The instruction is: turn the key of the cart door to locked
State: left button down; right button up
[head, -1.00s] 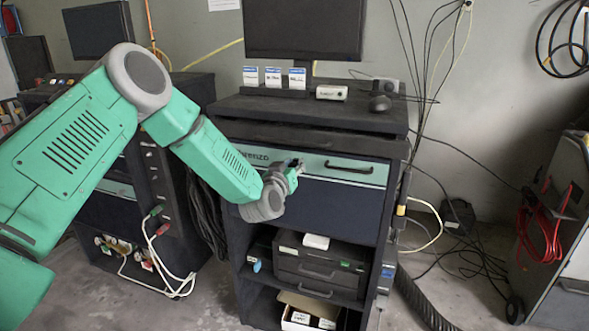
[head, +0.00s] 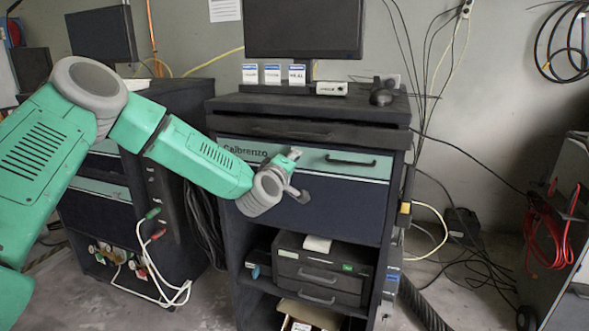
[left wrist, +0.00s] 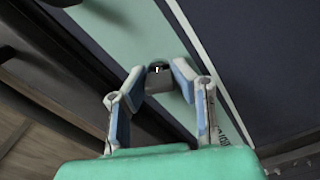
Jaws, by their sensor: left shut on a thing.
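The cart door (head: 345,205) is a dark blue front panel with a pale green band along its top, under the cart's worktop. The key (left wrist: 158,80) shows in the left wrist view as a small dark grey piece with a white mark at its top, against the green band. My left gripper (left wrist: 158,78) has its blue-padded fingers on either side of the key and is shut on it. In the head view my left gripper (head: 296,174) is at the band, left of the black handle (head: 350,161), and hides the key. My right gripper is out of view.
A monitor (head: 304,28), small boxes and a dark mouse (head: 381,95) are on the cart top. Open shelves below hold a black case (head: 320,270). A second cart (head: 150,195) with white cables stands at left. Loose cables hang and lie at right.

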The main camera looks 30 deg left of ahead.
pick_arm(q)
jog(key=n+b, duration=0.2)
jog(key=n, duration=0.1)
jog(key=n+b, duration=0.1)
jog(key=shift+a+f+n+b, duration=0.15)
jog(key=shift+a+n+b, duration=0.15)
jog(key=shift+n, duration=0.1)
jog(key=shift+s+d, duration=0.1)
jog(key=c, duration=1.3)
grip_release()
jog(key=shift+a, duration=0.2)
jog(key=shift+s, duration=0.1)
jog(key=v, duration=1.1)
jog(key=shift+s+d+f, duration=0.1)
jog(key=shift+s+f, duration=0.05)
jog(key=shift+s, duration=0.2)
